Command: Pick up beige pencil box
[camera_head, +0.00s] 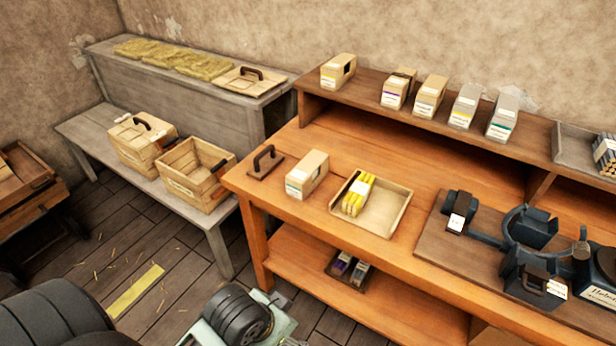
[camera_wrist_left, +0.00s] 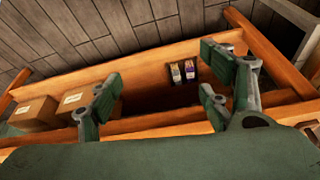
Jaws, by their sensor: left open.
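A beige pencil box (camera_head: 307,175) with a pale label stands on the orange wooden workbench (camera_head: 340,160), left of a shallow tray. More boxes stand in a row on the raised shelf, including a beige one with a yellow band (camera_head: 338,71) and similar pale ones (camera_head: 398,88) (camera_head: 429,96). I cannot tell for certain which is meant. My left gripper (camera_wrist_left: 160,92) shows in the left wrist view with its green-padded fingers spread and nothing between them. It points toward the bench's lower part and the floor. My right gripper is not in view.
The shallow wooden tray (camera_head: 398,211) holds yellow pencils or sticks. A dark handled block (camera_head: 265,162) lies left of the beige box.

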